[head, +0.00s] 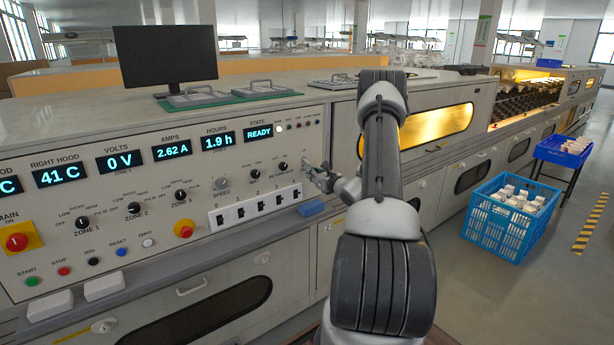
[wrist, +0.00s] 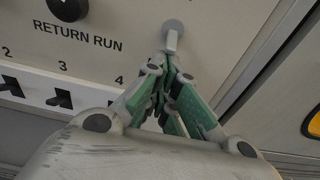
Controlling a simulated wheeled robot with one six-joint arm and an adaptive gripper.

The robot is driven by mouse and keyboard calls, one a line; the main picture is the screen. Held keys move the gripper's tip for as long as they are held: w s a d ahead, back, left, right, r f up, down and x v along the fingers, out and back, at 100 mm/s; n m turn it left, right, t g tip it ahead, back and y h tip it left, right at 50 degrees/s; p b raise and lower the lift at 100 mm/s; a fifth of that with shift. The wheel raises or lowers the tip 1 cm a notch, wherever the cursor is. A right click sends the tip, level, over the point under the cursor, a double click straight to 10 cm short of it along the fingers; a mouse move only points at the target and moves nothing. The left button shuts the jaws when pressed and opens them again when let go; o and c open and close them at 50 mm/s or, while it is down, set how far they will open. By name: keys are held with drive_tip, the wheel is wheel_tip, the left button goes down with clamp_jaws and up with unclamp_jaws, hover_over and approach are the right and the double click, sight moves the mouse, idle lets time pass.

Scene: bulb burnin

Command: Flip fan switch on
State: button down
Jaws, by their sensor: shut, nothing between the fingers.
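A grey toggle switch (wrist: 172,36) sits on the panel at top centre in the wrist view, its lever hanging down from a round base. No fan label shows, so I cannot tell from the picture that it is the fan switch. My gripper (wrist: 170,68) is shut and empty, its green-padded fingertips just below the lever tip. I cannot tell whether they touch it. In the head view my gripper (head: 322,178) is at the right end of the control panel (head: 150,225), and my arm partly hides that area.
A row of numbered black switches (head: 260,206) runs along the panel's lower edge, left of my gripper. A black RETURN RUN knob (wrist: 68,8) is at the upper left. A blue crate (head: 508,222) with white items stands on the floor at right, with clear floor beside it.

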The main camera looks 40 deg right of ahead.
sight(309, 164)
drive_tip(key=r+g, duration=0.1)
drive_tip(key=g, duration=0.1)
drive_tip(key=s+r+g, duration=0.1)
drive_tip(key=g, duration=0.1)
drive_tip(key=r+g, duration=0.1)
drive_tip(key=g, duration=0.1)
drive_tip(key=shift+s+r+g, duration=0.2)
drive_tip(key=shift+s+g, duration=0.05)
drive_tip(key=shift+g, duration=0.05)
drive_tip(key=shift+r, duration=0.75)
drive_tip(key=shift+w, duration=0.1)
drive_tip(key=shift+r, duration=0.1)
